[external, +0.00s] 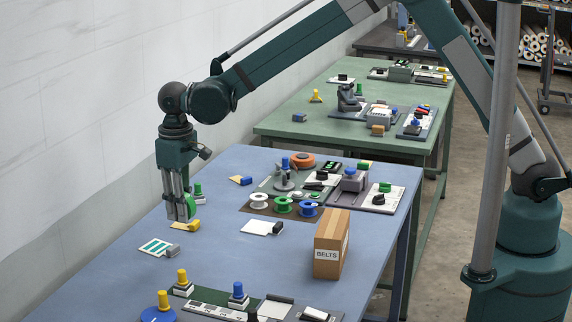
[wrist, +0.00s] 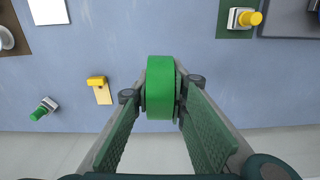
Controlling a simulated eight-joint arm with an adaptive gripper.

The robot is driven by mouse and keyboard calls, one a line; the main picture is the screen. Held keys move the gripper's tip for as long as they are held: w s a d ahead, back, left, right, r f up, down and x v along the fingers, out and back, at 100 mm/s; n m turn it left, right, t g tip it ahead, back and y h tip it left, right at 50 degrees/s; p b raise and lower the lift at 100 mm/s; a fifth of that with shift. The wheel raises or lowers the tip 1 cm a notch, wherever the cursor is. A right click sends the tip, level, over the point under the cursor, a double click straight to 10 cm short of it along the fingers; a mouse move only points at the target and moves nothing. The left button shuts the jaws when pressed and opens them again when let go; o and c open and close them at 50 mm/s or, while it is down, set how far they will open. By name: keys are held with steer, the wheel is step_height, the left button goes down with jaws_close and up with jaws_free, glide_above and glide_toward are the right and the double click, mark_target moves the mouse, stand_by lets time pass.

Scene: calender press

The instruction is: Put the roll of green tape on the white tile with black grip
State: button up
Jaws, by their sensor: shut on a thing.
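My gripper (external: 180,214) is shut on the roll of green tape (external: 190,207), above the left part of the blue table near the wall. In the wrist view the green roll (wrist: 160,88) is between the two fingertips, edge toward the camera. The white tile with black grip (external: 256,228) lies flat on the table, to the right of my gripper in the external view, with nothing on its white part. In the wrist view part of the white tile (wrist: 47,12) shows at the top left; its grip is out of frame.
A yellow-gripped tile (external: 185,226) lies close by my gripper, with a green-knobbed block (external: 198,193) behind. White, green and blue spools (external: 283,205) stand behind the white tile. A BELTS box (external: 330,245) stands to its right. Bare table lies between gripper and tile.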

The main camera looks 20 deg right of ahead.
steer(key=w+d, duration=0.4)
steer(key=d, duration=0.9)
steer(key=b, duration=0.2)
glide_above(263, 227)
steer(key=shift+s+f+n, duration=0.1)
steer(key=shift+n, duration=0.2)
steer(key=shift+f, duration=3.15)
steer(key=shift+f, duration=1.85)
steer(key=shift+f+b, duration=0.2)
steer(key=shift+b, duration=0.15)
steer(key=o, duration=0.9)
